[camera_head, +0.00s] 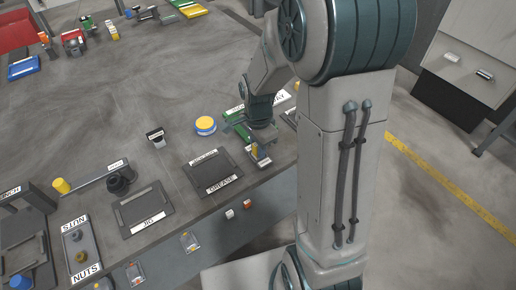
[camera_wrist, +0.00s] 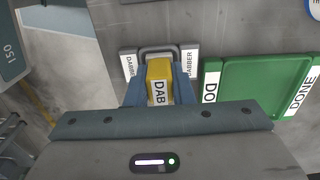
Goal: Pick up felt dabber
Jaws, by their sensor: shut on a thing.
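The felt dabber (camera_wrist: 159,72) is a yellow block with a white label reading DAB, seen in the wrist view between the blue fingers of my gripper (camera_wrist: 160,92). The gripper is shut on it. Behind it is a grey holder (camera_wrist: 190,52) with DABBER labels on both sides. In the head view, the yellow dabber (camera_head: 254,151) shows small below my gripper, over the holder near the table's front edge. I cannot tell whether the dabber still touches the holder.
A green DONE tray (camera_wrist: 252,62) lies right of the dabber in the wrist view. In the head view, a dark GREASE tray (camera_head: 211,171), a yellow-and-blue round tin (camera_head: 205,125) and a dark JIG tray (camera_head: 140,208) stand to the left. The table's middle is clear.

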